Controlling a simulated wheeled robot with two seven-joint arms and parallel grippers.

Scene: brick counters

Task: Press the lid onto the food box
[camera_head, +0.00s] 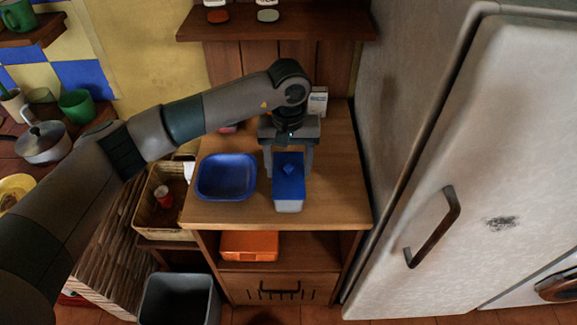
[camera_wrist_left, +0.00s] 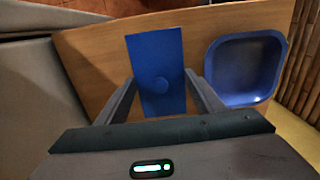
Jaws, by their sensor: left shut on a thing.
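The blue lid (camera_head: 288,188) with a small raised knob lies over the whitish food box (camera_head: 288,206) on the wooden counter. Only the box's front shows below the lid; I cannot tell whether the lid is fully seated. My left gripper (camera_head: 288,173) points down from behind, with one finger at each side of the lid, shut on it. My right gripper is not in view.
A blue square dish (camera_head: 226,177) sits left of the box on the counter (camera_head: 340,190). A white carton (camera_head: 317,101) stands behind. The fridge (camera_head: 470,150) bounds the right side. An orange container (camera_head: 249,245) is on the shelf below. Counter right of the box is clear.

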